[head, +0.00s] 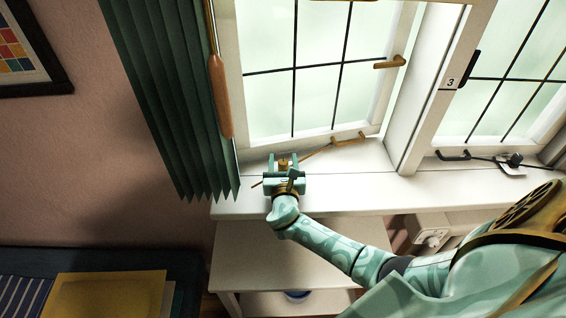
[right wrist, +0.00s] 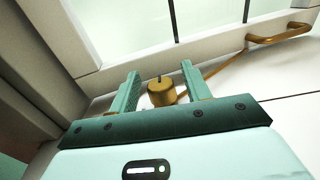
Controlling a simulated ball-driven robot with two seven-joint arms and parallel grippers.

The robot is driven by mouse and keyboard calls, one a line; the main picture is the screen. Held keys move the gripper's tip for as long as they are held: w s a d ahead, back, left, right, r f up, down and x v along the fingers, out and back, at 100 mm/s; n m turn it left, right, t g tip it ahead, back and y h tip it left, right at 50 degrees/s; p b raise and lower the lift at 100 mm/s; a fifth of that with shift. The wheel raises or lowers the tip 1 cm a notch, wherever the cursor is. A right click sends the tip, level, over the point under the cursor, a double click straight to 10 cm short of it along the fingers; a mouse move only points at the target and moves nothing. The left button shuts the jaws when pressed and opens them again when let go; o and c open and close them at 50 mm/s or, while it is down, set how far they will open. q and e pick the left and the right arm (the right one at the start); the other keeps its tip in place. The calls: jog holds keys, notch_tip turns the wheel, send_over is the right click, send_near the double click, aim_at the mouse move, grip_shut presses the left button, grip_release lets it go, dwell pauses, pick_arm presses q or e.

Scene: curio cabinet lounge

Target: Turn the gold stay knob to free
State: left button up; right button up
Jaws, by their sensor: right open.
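The gold stay knob (head: 283,163) sits on the white window sill at the foot of the left window. In the right wrist view the knob (right wrist: 162,92) is a short gold cylinder with a dark mark on top. My right gripper (head: 284,160) is open, with one finger on each side of the knob. In the right wrist view the fingers (right wrist: 160,88) stand apart, and a gap shows at least on the left of the knob. A gold stay bar (head: 322,151) runs from the knob to a bracket on the window frame. My left gripper is not in view.
The left window (head: 310,95) stands ajar with a gold handle (head: 389,62). A green curtain (head: 165,90) and an orange-brown rod (head: 220,95) hang left of it. A dark stay (head: 511,164) lies on the right sill. A white table (head: 275,250) stands below.

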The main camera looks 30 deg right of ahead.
jog(key=c, duration=0.9)
jog(key=shift+c, duration=0.2)
